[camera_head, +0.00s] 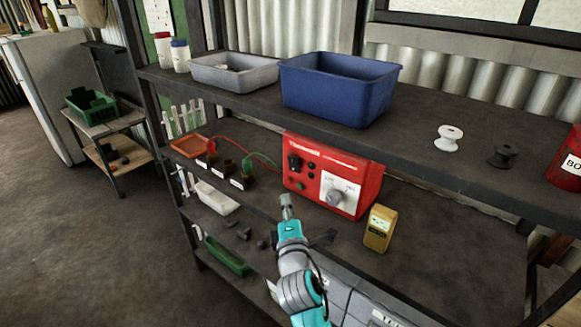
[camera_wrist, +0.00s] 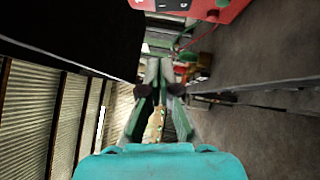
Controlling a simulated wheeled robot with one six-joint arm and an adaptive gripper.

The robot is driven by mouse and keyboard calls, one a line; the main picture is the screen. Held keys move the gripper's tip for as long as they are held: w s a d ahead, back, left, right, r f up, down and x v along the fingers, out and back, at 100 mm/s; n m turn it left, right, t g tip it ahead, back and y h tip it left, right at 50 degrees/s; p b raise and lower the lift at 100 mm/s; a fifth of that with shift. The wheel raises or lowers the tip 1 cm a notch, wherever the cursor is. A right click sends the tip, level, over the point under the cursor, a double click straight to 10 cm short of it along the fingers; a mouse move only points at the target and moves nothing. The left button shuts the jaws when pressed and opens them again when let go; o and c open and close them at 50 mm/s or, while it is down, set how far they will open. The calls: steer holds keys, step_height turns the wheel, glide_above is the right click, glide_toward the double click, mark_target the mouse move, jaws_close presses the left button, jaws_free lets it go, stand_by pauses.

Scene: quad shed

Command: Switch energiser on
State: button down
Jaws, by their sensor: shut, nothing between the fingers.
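The energiser (camera_head: 310,178) is a red box on the middle shelf. Its front has a black switch (camera_head: 294,162) at the upper left and a grey knob (camera_head: 336,197) on a white dial plate. I cannot tell the switch's position. My gripper (camera_head: 286,201) is shut and empty, in front of the energiser's lower left part and below the switch in the head view. I cannot tell whether it touches the box. The wrist view shows my gripper (camera_wrist: 161,90) too, with part of the energiser (camera_wrist: 218,8) at the top edge.
Red and green leads run left to dark terminal blocks (camera_head: 228,170). A yellow meter (camera_head: 380,228) stands right of the energiser. The upper shelf, with a blue bin (camera_head: 338,88) and a grey tray (camera_head: 234,72), overhangs the energiser. A white tray (camera_head: 215,198) lies lower left.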

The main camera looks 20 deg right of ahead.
glide_toward(289, 158)
steer(key=w+a, duration=0.2)
steer(key=w, duration=0.2)
steer(key=shift+w+d+r, duration=0.2)
steer(key=shift+w+d, duration=0.3)
steer(key=shift+d, duration=0.2)
steer(key=shift+w+d+r, duration=0.25)
steer(key=shift+w+d, duration=0.25)
steer(key=shift+d, duration=0.2)
